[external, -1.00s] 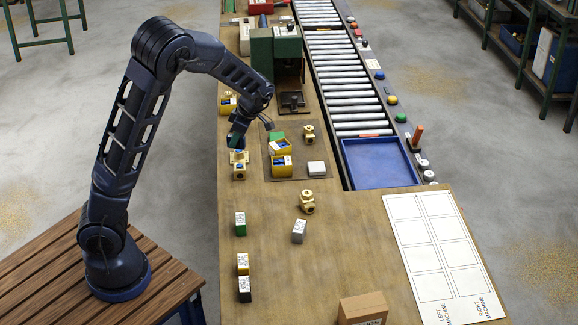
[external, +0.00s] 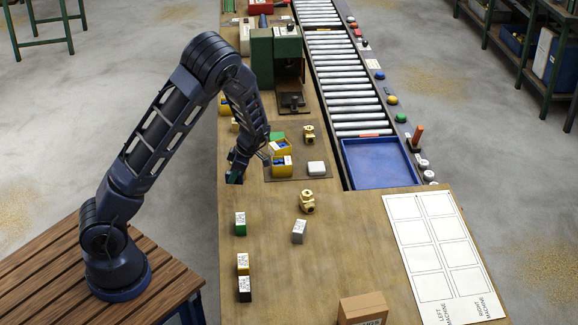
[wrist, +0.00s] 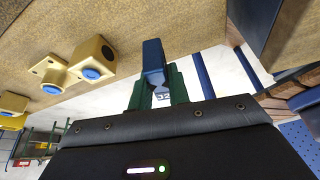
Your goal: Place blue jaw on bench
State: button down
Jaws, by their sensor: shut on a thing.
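The blue jaw (wrist: 153,58) is a small dark-blue block in the wrist view. My gripper (wrist: 159,82) is shut on it between two green fingers. In the external view my gripper (external: 238,168) points down at the left edge of the bench (external: 270,255), low by the bench top. A bit of blue shows at its tip (external: 234,178). I cannot tell whether the jaw touches the bench.
Yellow bins (external: 282,162), a brass valve (external: 306,202), and green (external: 240,224) and grey (external: 299,231) blocks stand nearby.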

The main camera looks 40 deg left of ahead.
aim_at(233, 184)
jog(key=shift+f, duration=2.15)
jog(key=shift+f, duration=0.1)
jog(key=c, duration=1.3)
grip_release()
